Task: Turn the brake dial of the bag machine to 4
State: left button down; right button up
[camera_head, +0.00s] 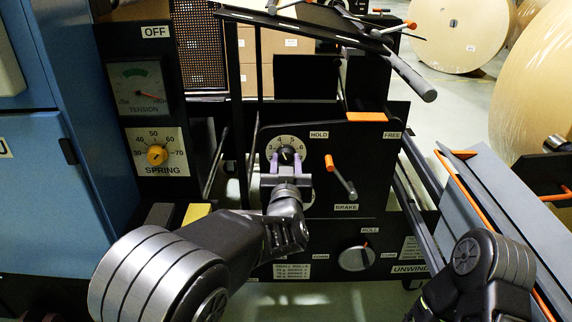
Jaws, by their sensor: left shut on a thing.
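The brake dial (287,143) is a pale round plate with dark numbers and a dark knob, on the black panel of the bag machine. The numbers 4 and 5 show near its top, with 6 at the upper right. My left gripper (287,160) is at the dial from below, with its fingers shut on the knob. The fingers and wrist hide the lower part of the dial. I cannot make out exactly which number the knob points to. My right arm shows at the lower right, but its gripper is out of view.
A lever with an orange end (342,178) sticks out just right of the dial, above the BRAKE label (346,207). A round lower knob (356,258) sits below. Large kraft rolls (460,35) stand behind.

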dwell(0.4)
pick_arm(q)
jog(key=c, duration=0.9)
grip_release()
jog(key=s+p, duration=0.2)
jog(key=s, duration=0.6)
